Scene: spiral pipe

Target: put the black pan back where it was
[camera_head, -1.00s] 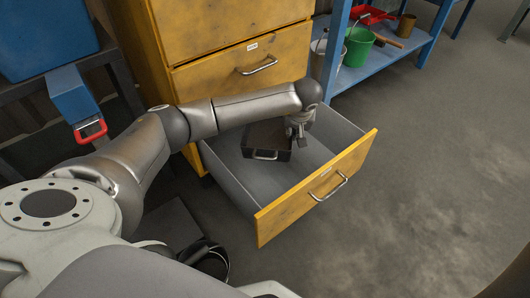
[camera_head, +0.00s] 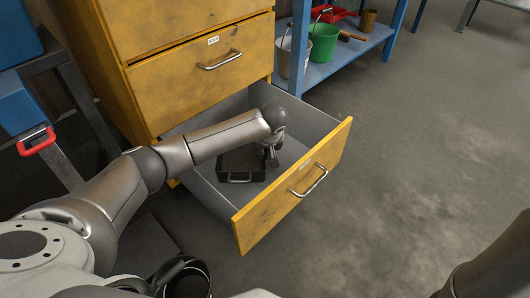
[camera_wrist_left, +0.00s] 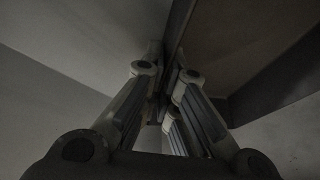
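A dark, round-rimmed object with a curved loop (camera_head: 190,280), possibly the black pan, shows at the bottom of the head view, partly cut off; I cannot tell what it rests on. My left gripper (camera_head: 271,158) points down inside the open yellow drawer, at the right end of a dark case (camera_head: 241,165) with a metal handle. In the left wrist view its fingers (camera_wrist_left: 164,60) are close together beside a dark edge; whether they hold it is unclear. My right gripper is out of view.
The drawer front (camera_head: 295,187) stands out from the yellow cabinet (camera_head: 190,60); the drawer's right part looks empty. A blue shelf (camera_head: 345,52) holds a green bucket (camera_head: 323,42) and a grey bucket (camera_head: 291,55). The floor on the right (camera_head: 420,160) is clear.

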